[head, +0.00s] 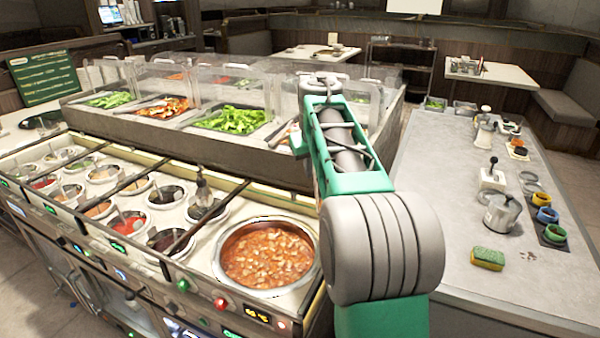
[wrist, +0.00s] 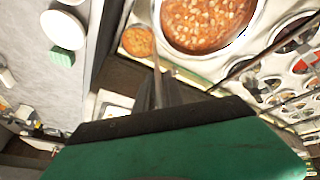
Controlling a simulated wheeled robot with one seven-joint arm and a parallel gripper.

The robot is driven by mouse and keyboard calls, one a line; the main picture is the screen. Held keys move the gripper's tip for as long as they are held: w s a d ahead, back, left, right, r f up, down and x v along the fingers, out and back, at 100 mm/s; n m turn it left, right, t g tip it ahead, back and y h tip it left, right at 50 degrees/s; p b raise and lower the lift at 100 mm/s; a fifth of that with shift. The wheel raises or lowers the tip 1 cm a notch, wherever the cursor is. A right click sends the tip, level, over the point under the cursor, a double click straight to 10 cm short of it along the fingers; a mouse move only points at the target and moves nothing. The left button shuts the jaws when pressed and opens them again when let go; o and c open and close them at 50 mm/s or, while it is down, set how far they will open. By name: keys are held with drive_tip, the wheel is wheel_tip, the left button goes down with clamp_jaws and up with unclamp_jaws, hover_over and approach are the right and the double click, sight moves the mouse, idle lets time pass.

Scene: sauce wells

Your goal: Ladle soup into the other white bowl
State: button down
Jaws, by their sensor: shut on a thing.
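My gripper (wrist: 163,92) is shut on the handle of a ladle (wrist: 155,58) in the wrist view; my arm hides it in the head view. The ladle's cup seems to hold orange soup (wrist: 138,42) and appears beside the soup pot, over the gap towards the counter. The round pot of chunky orange soup (head: 268,258) is set in the serving station; it also shows in the wrist view (wrist: 205,20). A round white thing, seemingly a white bowl (wrist: 63,28), is on the grey counter. Another white edge shows at the wrist view's top; its contents cannot be told.
A sponge (head: 488,258) and a metal pot (head: 501,213) stand on the grey counter (head: 440,240) right of my arm. Several sauce wells (head: 165,193) lie left of the soup pot. A raised salad bar (head: 215,140) with clear guards stands behind.

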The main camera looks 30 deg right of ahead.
drive_tip(key=s+d+p, duration=0.2)
drive_tip(key=s+d, duration=0.2)
drive_tip(key=d, duration=0.7)
drive_tip(key=s+d+p, duration=0.2)
drive_tip(key=s+d, duration=0.3)
drive_tip(key=d, duration=0.6)
drive_tip(key=w+a+f+n+g+h+b, duration=0.1)
drive_tip(key=a+f+n+h+b, duration=0.1)
drive_tip(key=a+f+h+b, duration=0.6)
drive_tip(key=f+h+b, duration=0.1)
drive_tip(key=b, duration=0.6)
drive_tip(key=shift+w, duration=0.4)
idle(0.7)
drive_tip(key=shift+a+f+h+b, duration=0.1)
drive_tip(key=shift+f+h+b, duration=0.45)
drive_tip(key=shift+b, duration=0.1)
